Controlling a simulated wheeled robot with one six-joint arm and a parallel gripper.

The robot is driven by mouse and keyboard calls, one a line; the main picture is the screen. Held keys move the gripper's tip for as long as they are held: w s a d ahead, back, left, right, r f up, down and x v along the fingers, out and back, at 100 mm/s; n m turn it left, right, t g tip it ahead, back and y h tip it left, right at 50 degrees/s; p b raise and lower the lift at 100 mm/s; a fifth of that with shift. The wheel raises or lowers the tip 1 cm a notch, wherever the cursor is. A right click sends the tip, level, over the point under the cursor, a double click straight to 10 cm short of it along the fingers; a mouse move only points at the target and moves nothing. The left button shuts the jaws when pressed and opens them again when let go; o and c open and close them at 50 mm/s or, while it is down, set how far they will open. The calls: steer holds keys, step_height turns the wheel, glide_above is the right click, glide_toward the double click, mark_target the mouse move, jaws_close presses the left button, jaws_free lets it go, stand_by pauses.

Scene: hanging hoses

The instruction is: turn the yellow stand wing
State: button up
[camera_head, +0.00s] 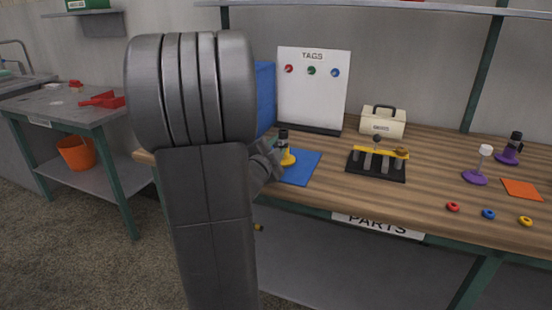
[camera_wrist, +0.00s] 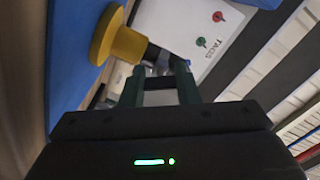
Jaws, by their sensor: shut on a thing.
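The yellow stand (camera_head: 288,159) stands upright on a blue mat (camera_head: 300,170), with a dark upper part above its yellow base. In the wrist view its yellow base (camera_wrist: 120,42) shows large at the upper left, with the dark part reaching toward my fingertips. My gripper (camera_wrist: 160,70) is shut on the stand's wing at the dark upper part. The wing itself is mostly hidden between the fingers. In the head view my arm hides most of the gripper, which reaches the stand from the left.
A tags board (camera_head: 312,88) and a blue bin (camera_head: 265,95) stand behind the mat. A black rack with a yellow bar (camera_head: 378,165) is to the right. Purple stands (camera_head: 475,177), an orange mat (camera_head: 521,189) and small rings lie farther right.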

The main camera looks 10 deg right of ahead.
steer(key=shift+f+m+b, duration=0.1)
steer(key=shift+m+b, duration=0.45)
steer(key=shift+m, duration=0.15)
steer(key=o, duration=1)
steer(key=p+v, duration=0.1)
steer(key=v, duration=1.2)
steer(key=shift+s+a, duration=0.3)
steer(key=b+x, duration=0.1)
steer(key=x, duration=1.3)
steer(key=shift+s, duration=0.1)
